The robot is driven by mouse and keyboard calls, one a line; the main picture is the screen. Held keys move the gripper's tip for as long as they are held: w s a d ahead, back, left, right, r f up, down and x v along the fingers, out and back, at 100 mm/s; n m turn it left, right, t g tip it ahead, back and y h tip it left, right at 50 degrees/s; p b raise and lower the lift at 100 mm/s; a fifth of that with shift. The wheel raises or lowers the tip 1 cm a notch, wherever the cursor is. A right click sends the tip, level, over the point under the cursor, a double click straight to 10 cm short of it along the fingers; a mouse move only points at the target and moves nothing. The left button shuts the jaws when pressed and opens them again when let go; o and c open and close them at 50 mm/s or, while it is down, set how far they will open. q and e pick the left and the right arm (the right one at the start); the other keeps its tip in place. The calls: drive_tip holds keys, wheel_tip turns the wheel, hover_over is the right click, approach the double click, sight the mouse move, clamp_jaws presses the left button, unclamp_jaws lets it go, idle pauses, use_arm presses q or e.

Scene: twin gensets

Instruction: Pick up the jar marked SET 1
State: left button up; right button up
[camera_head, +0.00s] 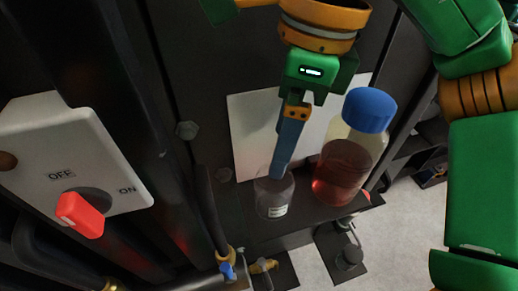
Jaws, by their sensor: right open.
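A small clear jar (274,198) with a pale label low on its front stands on a dark ledge at the middle; the label's text is too small to read. My right gripper (279,172) comes down from above, its blue-grey fingers seen almost edge-on. It is open, and its tips overlap the jar's top in the picture. I cannot tell whether they are around the jar, in front of it or touching it. A larger bottle (343,171) with red liquid and a blue cap stands just right of the jar. My left gripper is not in view.
A white panel (250,130) stands behind the jar and bottle. On the left is a pale switch box (117,150) with a red knob (80,214) and OFF and ON marks. Dark pipes run beside it. A valve with a blue handle (227,270) sits below the ledge (318,222).

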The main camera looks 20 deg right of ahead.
sight(273, 192)
drive_tip(key=f, duration=0.4)
drive_tip(key=s+a+f, duration=0.1)
drive_tip(key=f, duration=0.1)
drive_tip(key=shift+f+p, duration=0.3)
drive_tip(key=shift+p, duration=0.05)
drive_tip(key=shift+s, duration=0.15)
drive_tip(key=c, duration=0.7)
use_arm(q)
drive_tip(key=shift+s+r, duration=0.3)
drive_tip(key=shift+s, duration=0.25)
use_arm(e)
drive_tip(key=c, duration=0.7)
